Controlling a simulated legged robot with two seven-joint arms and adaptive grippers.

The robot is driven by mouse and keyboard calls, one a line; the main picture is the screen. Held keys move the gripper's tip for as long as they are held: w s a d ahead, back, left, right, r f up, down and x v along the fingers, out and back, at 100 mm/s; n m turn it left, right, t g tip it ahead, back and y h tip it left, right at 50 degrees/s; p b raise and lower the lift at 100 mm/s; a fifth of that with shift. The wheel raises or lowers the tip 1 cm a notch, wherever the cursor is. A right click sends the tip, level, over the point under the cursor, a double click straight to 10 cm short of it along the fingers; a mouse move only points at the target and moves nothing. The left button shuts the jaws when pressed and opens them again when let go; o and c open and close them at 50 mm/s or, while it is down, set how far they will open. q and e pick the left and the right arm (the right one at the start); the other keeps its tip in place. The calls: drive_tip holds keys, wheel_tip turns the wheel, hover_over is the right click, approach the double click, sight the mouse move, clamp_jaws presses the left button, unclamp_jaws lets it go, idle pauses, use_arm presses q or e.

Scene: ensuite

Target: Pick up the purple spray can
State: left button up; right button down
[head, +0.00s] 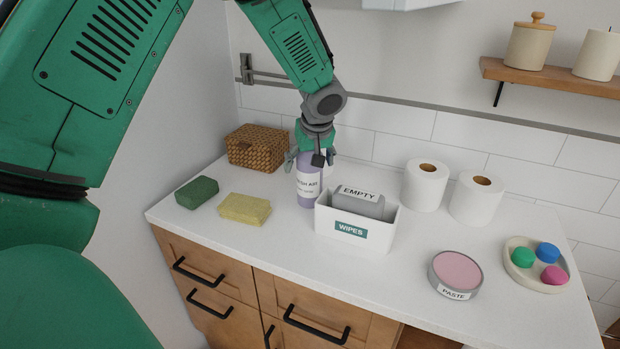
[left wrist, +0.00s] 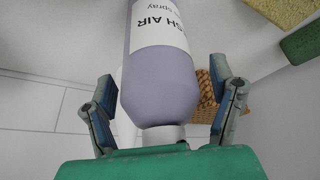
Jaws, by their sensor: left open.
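The purple spray can (head: 307,188) stands upright on the white counter, behind and left of the white wipes box. It has a white label with dark lettering. My left gripper (head: 317,160) is above it, pointing down, with its fingers around the can's upper part. In the left wrist view the can (left wrist: 160,85) lies between the two spread fingers of the gripper (left wrist: 165,100), with a gap visible on each side. The can's top is partly hidden by the gripper. My right gripper is not in view.
The wipes box (head: 335,226) holding a grey "EMPTY" pack (head: 358,203) stands close to the can's right. A yellow sponge (head: 244,208), green sponge (head: 197,192) and wicker basket (head: 256,149) are on the left. Two paper rolls (head: 425,187) stand right. The counter's front left is clear.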

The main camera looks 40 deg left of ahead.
use_arm(q)
drive_tip(key=shift+d+r, duration=0.1)
drive_tip(key=shift+d, duration=0.05)
drive_tip(key=c, duration=1.4)
